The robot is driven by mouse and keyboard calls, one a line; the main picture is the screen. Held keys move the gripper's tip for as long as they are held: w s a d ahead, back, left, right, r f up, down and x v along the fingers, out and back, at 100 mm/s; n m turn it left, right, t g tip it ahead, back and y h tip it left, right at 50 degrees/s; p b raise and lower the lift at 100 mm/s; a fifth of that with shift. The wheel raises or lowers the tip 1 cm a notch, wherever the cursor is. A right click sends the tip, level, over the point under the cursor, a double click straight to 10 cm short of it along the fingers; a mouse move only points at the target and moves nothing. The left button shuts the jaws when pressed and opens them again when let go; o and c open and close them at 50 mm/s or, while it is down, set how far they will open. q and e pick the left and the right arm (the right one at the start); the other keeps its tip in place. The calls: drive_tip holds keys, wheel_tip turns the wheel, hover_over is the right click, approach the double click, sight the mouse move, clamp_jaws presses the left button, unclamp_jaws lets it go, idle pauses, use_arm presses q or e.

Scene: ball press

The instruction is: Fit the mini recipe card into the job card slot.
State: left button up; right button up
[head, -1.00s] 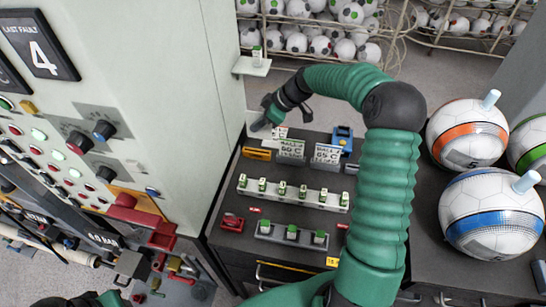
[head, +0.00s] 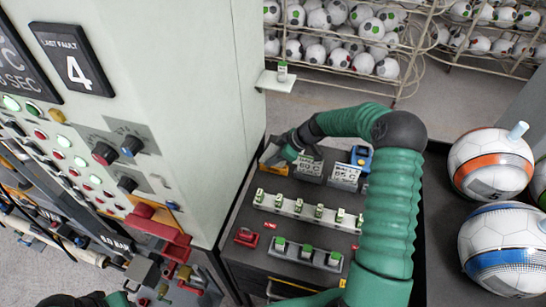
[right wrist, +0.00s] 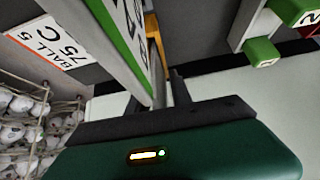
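My right gripper (head: 287,158) is low at the back left of the dark bench, beside a yellow-orange holder (head: 270,168). In the right wrist view, a white card with a green edge (right wrist: 112,45) runs down between the gripper's two dark fingers (right wrist: 157,100). I cannot tell whether they clamp it or stand around it. A white card with an orange band, marked "75 C" (right wrist: 48,42), shows at upper left there. Two upright cards, 60 C (head: 309,163) and 65 C (head: 346,174), stand right of the gripper. I cannot tell which part is the job card slot.
In front are a white rail with several small green-topped pieces (head: 306,211) and a grey block with green pieces (head: 306,255). A blue device (head: 361,156) stands at the back. The machine panel (head: 190,60) is close on the left; balls (head: 490,163) lie right.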

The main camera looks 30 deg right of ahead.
drive_tip(key=shift+s+a+r, duration=0.15)
drive_tip(key=shift+s+r, duration=0.05)
drive_tip(key=shift+r, duration=0.15)
drive_tip(key=b+v, duration=0.1)
drive_tip(key=v, duration=1)
drive_tip(key=shift+d+r+b, duration=0.25)
drive_tip(key=shift+r+b, duration=0.05)
